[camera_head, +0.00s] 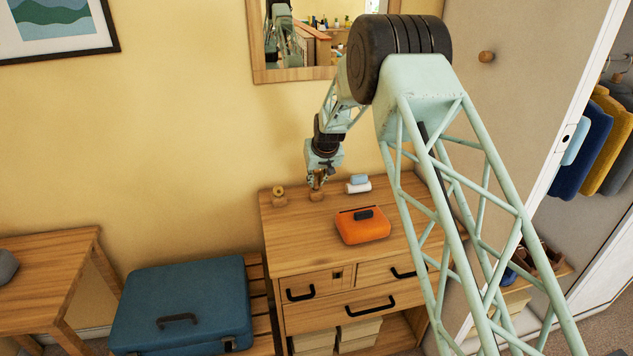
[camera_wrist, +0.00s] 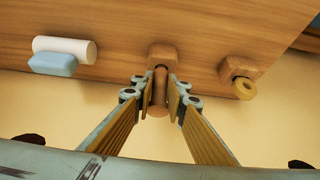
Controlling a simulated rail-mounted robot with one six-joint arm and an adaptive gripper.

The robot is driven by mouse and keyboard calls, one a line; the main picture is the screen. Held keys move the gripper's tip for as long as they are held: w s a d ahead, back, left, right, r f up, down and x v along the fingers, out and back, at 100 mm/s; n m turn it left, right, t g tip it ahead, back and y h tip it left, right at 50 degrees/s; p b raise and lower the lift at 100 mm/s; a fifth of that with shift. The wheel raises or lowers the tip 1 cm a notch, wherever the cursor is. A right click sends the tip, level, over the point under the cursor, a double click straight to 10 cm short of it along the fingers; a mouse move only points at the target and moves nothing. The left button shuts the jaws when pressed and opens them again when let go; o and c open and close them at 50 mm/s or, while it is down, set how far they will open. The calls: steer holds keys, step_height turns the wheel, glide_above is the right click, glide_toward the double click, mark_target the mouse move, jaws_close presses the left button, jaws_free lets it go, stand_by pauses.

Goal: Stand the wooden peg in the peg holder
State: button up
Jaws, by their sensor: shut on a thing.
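The wooden peg (camera_wrist: 158,108) is between the fingertips of my gripper (camera_wrist: 160,96), which is shut on it. In the wrist view its round end points toward the camera. A small wooden block (camera_wrist: 162,54), which looks like the peg holder, is directly in line beyond the peg. In the head view my gripper (camera_head: 318,178) is just above this block (camera_head: 316,196) on the dresser top, pointing down. The fingers hide much of the peg, and I cannot tell whether its lower end is inside the holder.
A second wooden block (camera_head: 279,201) with a yellow ring stands left of the gripper on the dresser (camera_head: 290,240). A white cylinder (camera_wrist: 78,47) and light blue block (camera_wrist: 52,64) lie on the other side. An orange case (camera_head: 362,230) is in front. The wall is close behind.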

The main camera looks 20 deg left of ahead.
steer(key=shift+s+d+f+b, duration=0.1)
steer(key=shift+s+f+b, duration=0.05)
steer(key=shift+f+b, duration=0.7)
stand_by(2.2)
steer(key=o, duration=1.4)
steer(key=shift+r, duration=0.1)
steer(key=shift+r, duration=0.25)
steer(key=shift+v, duration=3.3)
steer(key=shift+r, duration=0.1)
